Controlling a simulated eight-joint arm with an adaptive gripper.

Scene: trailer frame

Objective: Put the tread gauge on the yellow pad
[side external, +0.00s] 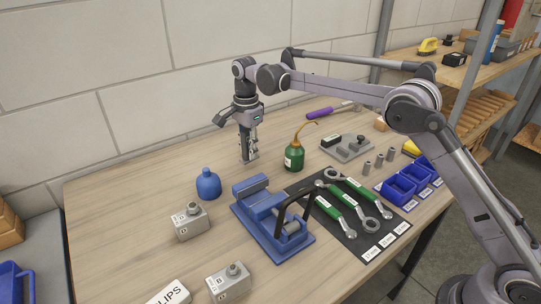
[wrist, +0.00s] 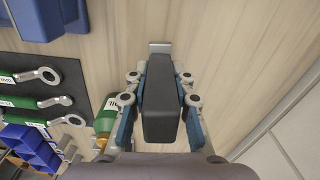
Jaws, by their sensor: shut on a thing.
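My gripper (side external: 249,148) is above the back of the wooden bench, left of the green oil can. In the wrist view its two fingers (wrist: 160,82) are closed on both sides of a dark grey block with a pale metal end, which I take as the tread gauge (wrist: 160,110). In the side view the gauge is small and mostly hidden by the fingers; I cannot tell whether its end touches the bench.
The green oil can (side external: 294,158) stands close right of my gripper. A blue vise (side external: 268,226), a blue bottle (side external: 208,184) and a black mat with green-handled wrenches (side external: 337,209) lie nearer. A grey plate (side external: 345,149) and blue bins (side external: 398,188) are right. The back-left bench is clear.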

